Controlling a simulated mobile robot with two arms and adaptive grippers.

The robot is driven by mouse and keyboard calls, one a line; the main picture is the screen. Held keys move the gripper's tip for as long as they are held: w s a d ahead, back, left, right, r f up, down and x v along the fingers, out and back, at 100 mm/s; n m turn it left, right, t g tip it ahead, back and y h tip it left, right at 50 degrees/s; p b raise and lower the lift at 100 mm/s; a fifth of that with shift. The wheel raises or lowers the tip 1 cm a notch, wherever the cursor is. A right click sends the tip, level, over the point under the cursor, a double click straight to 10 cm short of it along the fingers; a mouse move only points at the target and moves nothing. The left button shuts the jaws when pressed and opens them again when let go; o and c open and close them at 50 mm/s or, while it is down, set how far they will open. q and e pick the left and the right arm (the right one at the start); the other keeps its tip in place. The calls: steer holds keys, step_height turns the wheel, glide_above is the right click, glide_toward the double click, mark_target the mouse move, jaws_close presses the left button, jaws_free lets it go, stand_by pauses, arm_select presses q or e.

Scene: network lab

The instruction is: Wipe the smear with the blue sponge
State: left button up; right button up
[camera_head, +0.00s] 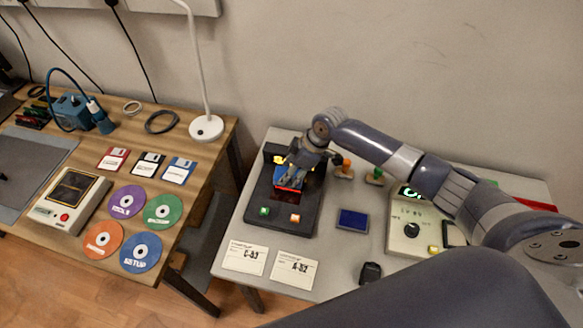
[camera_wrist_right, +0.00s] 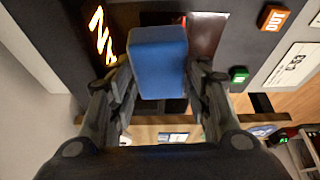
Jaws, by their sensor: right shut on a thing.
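The blue sponge (camera_wrist_right: 158,62) is a small block held between the two fingers of my right gripper (camera_wrist_right: 157,82). In the head view my right gripper (camera_head: 293,165) reaches in from the right, over the dark device (camera_head: 284,218) on the right table. The sponge shows there as a blue patch (camera_head: 290,183) below the fingers, with red beside it. In the wrist view a dark reddish panel (camera_wrist_right: 207,34) lies behind the sponge. I cannot make out the smear. Whether the sponge touches the panel is unclear. My left gripper is not in view.
Two stamps (camera_head: 344,169), a dark blue pad (camera_head: 353,220), two labelled cards (camera_head: 295,270) and a beige meter (camera_head: 408,235) share the white table (camera_head: 335,272). The wooden table (camera_head: 190,158) at left holds discs, floppies and a lamp (camera_head: 206,127).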

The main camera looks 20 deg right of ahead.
steer(key=shift+s+a+p, duration=0.4)
steer(key=shift+s+a, duration=0.05)
steer(key=shift+s, duration=0.3)
steer(key=shift+s+a+f, duration=0.1)
steer(key=shift+s+a, duration=0.1)
steer(key=shift+s, duration=0.05)
steer(key=s+a+p, duration=0.2)
steer(key=shift+s+p, duration=0.35)
steer(key=shift+p, duration=0.05)
steer(key=shift+s+a+f, duration=0.1)
steer(key=shift+s, duration=0.2)
steer(key=shift+f, duration=0.15)
step_height(320, 180, up, 6)
steer(key=p, duration=0.6)
